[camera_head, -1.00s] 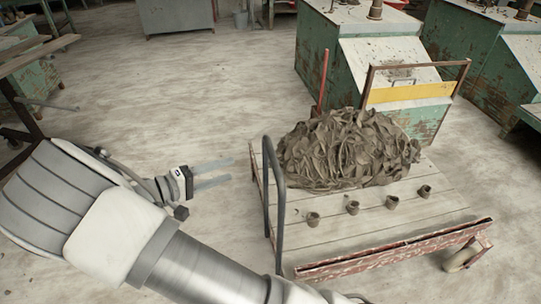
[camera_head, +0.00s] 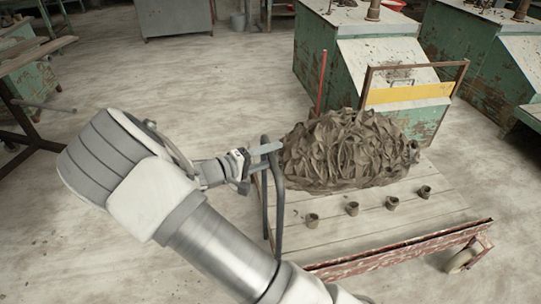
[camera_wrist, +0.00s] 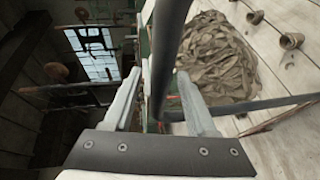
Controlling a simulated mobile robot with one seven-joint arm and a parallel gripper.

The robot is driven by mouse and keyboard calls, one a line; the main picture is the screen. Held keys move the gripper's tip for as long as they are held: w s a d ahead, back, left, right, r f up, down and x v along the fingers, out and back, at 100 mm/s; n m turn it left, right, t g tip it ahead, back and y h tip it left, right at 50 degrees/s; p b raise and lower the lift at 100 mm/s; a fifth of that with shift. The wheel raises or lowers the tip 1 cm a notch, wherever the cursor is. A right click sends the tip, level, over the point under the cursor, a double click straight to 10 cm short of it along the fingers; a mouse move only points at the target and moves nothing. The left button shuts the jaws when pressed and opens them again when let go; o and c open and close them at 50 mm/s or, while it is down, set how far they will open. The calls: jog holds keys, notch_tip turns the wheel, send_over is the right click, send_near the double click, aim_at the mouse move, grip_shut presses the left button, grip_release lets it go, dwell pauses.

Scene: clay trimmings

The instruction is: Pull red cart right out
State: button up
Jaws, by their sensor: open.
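The red cart (camera_head: 400,252) has a pale plank deck with worn red side rails. A dark grey hoop handle (camera_head: 279,210) stands at its left end. A large heap of grey-brown clay trimmings (camera_head: 345,150) lies on the deck. My gripper (camera_head: 262,162) is open at the upper part of the handle. In the wrist view my gripper (camera_wrist: 160,85) has a finger on either side of the dark handle bar (camera_wrist: 168,40), which runs between them. I cannot tell whether either finger touches it. The clay heap also shows in the wrist view (camera_wrist: 215,60).
Several small clay cups (camera_head: 352,208) stand along the deck's near side. A brown frame with a yellow board (camera_head: 410,93) stands behind the heap. Green cabinets (camera_head: 325,65) stand close behind the cart. The floor to the left (camera_head: 150,80) is mostly clear.

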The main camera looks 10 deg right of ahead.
grip_shut()
dwell(1.4)
